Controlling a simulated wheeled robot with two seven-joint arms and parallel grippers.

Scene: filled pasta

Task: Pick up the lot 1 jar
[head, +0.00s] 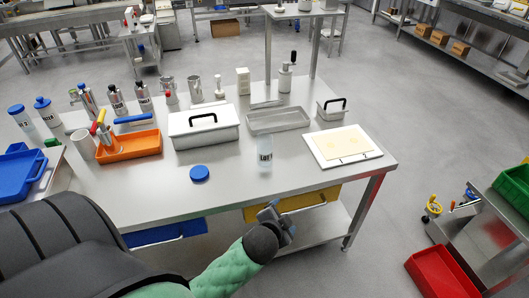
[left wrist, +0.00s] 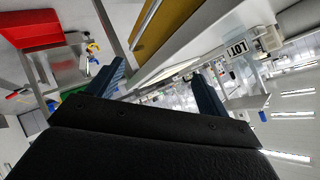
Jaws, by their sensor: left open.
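A clear jar (head: 265,153) with a white label stands upright near the front of the steel table (head: 232,184). In the left wrist view the jar's label (left wrist: 238,49) reads "LOT"; its number is not legible. A round blue lid (head: 200,173) lies on the table left of the jar. My left gripper (head: 278,219) is open and empty, off the table's front edge, nearer me than the jar and apart from it. Its two dark blue fingers (left wrist: 161,84) show spread in the left wrist view. My right gripper is not in view.
A cream board (head: 341,146) lies right of the jar. Behind it are a grey tray (head: 278,119) and a white lidded box (head: 203,127). Two blue-lidded bottles (head: 46,112) stand far left. A yellow drawer (head: 292,202) hangs under the table's front. Red bin (head: 437,273) at right.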

